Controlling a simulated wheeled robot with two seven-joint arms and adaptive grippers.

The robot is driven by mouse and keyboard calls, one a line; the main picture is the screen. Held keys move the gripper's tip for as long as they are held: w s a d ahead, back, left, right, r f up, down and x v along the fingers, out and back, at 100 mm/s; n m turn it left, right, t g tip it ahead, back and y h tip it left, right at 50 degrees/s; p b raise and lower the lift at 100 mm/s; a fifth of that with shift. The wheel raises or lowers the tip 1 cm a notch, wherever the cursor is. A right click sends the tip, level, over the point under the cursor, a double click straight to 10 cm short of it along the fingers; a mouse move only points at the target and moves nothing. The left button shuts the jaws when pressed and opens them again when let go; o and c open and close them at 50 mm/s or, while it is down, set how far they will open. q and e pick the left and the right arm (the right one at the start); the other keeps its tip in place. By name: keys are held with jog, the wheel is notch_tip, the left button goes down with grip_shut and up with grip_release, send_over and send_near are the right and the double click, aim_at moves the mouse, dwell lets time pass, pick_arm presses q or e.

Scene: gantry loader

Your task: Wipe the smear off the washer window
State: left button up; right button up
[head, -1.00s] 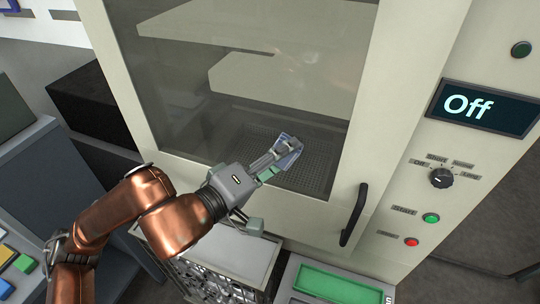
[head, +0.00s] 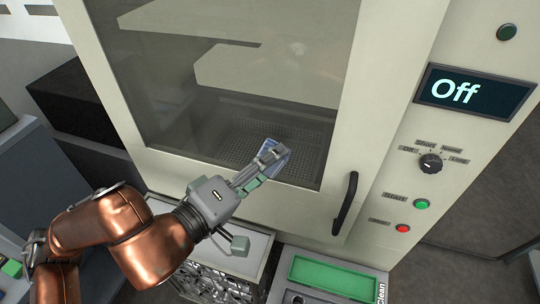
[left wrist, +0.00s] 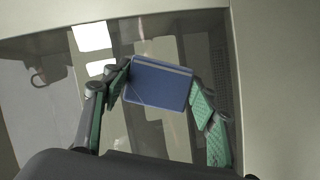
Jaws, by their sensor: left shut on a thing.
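The washer window (head: 160,75) is a large grey pane in a cream door. A faint pale speckled patch, which looks like the smear (head: 298,50), shows on its upper right part. My left gripper (head: 264,160) is at the lower part of the pane, below the patch. It is shut on a blue cloth (head: 276,163), which also shows between the green-padded fingers in the left wrist view (left wrist: 160,84). The cloth is against or very near the glass; I cannot tell which.
A black door handle (head: 345,204) sticks out right of the window. The control panel has an "Off" display (head: 474,92), a knob (head: 430,163) and buttons. Below are a metal crate (head: 236,252) and a green-topped tray (head: 335,276).

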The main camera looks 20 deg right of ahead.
pick_arm(q)
jog(key=shift+s+a, duration=0.45)
jog(key=shift+s, duration=0.2)
jog(key=shift+s+a+b, duration=0.2)
jog(key=shift+s+a, duration=0.25)
jog(key=shift+s, duration=0.2)
jog(key=shift+s+a+b, duration=0.2)
jog(key=shift+s+a, duration=0.2)
jog(key=shift+s, duration=0.25)
